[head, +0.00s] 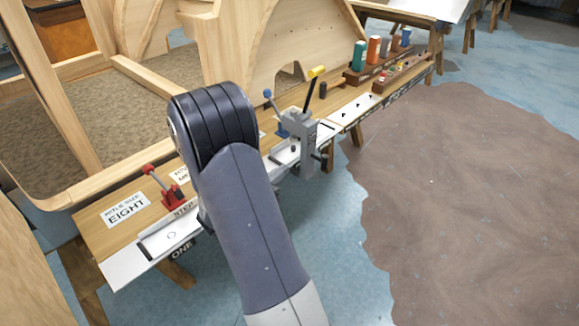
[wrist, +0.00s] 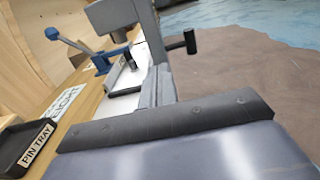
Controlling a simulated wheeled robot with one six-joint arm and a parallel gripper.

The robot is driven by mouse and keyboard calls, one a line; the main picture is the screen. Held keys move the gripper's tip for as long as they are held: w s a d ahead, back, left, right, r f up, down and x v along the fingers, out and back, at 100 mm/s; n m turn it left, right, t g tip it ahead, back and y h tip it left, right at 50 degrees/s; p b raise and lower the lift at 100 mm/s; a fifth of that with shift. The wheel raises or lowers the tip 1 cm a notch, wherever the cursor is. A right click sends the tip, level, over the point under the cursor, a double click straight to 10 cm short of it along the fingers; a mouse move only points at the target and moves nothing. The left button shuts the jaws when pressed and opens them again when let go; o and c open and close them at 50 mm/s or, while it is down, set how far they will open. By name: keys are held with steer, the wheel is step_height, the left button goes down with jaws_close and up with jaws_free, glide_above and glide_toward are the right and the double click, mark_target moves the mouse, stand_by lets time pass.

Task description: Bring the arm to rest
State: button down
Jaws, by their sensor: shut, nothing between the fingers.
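My gripper (wrist: 158,74) shows in the wrist view as narrow grey fingers beyond its dark, bolted front edge. The fingers are together and hold nothing. A grey press (wrist: 108,14) stands just past the fingertips in that view; I cannot tell if they touch. In the head view my arm (head: 245,215) rises from the bottom, bent at a dark rounded joint, and hides my gripper. The same press, with a yellow-ended lever, stands right of the arm in the head view (head: 303,140).
A wooden bench (head: 85,225) runs diagonally, with a red clamp (head: 172,195), a blue clamp (head: 278,120) and coloured holders (head: 375,50). Wooden frames (head: 125,90) rise behind. A black pin tray (wrist: 22,148) shows at the wrist view's left. The floor at right (head: 470,190) is clear.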

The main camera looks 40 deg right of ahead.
mark_target(305, 154)
steer(key=a, duration=0.6)
steer(key=shift+s+a, duration=0.25)
steer(key=shift+a, duration=0.1)
steer(key=d, duration=0.9)
steer(key=w+d, duration=0.1)
steer(key=d, duration=0.4)
steer(key=shift+a, duration=0.1)
